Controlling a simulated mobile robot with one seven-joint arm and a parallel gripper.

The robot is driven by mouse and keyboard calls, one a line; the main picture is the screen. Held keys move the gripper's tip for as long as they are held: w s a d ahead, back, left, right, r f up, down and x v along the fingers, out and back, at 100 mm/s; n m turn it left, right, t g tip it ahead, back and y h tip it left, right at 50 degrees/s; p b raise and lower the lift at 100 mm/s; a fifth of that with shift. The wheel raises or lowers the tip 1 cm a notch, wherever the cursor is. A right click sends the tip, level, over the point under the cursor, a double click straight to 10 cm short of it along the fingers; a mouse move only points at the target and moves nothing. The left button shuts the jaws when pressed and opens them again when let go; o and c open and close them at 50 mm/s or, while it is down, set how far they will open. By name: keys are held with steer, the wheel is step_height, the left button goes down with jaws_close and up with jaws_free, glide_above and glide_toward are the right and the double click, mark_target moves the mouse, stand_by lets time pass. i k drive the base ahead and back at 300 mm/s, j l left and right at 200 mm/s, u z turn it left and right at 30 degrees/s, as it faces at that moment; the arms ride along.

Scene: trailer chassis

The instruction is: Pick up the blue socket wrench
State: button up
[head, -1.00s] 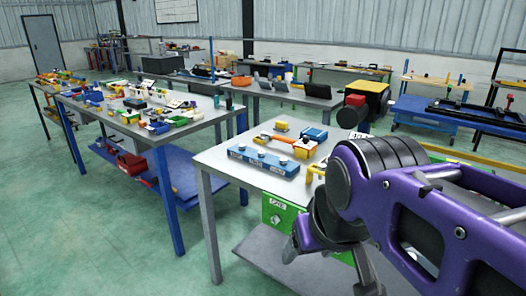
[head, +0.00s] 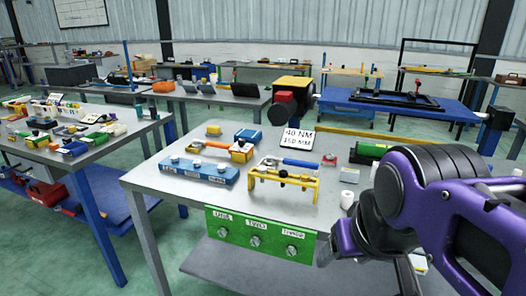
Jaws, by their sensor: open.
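A wrench with a blue handle (head: 300,163) lies across a yellow stand (head: 284,182) on the near metal table. Its metal head points left. A sign reading "40 NM" (head: 299,140) stands just behind it. My gripper (head: 367,265) is at the lower right, in front of the table's front edge and to the right of the wrench. Its fingers point down and stand apart with nothing seen between them. My purple arm covers the table's right part.
On the near table (head: 150,180) are a blue block (head: 200,171), an orange-handled tool (head: 213,145) and a green case (head: 372,151). A green panel (head: 255,235) hangs under its front edge. Another cluttered table (head: 105,150) stands left. Green floor is free between the tables.

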mark_target(271, 161)
steer(key=i+j+z, duration=0.1)
steer(key=j+z, duration=0.15)
steer(key=z, duration=0.25)
steer(key=i+j+z, duration=0.1)
steer(key=j+z, duration=0.2)
steer(key=z, duration=0.15)
steer(key=j+z, duration=0.4)
steer(key=j, duration=1.25)
steer(key=k+z, duration=0.2)
steer(key=z, duration=0.2)
steer(key=j+u, duration=0.2)
steer(key=i+j+u, duration=0.2)
steer(key=j, duration=0.15)
steer(key=k, duration=0.05)
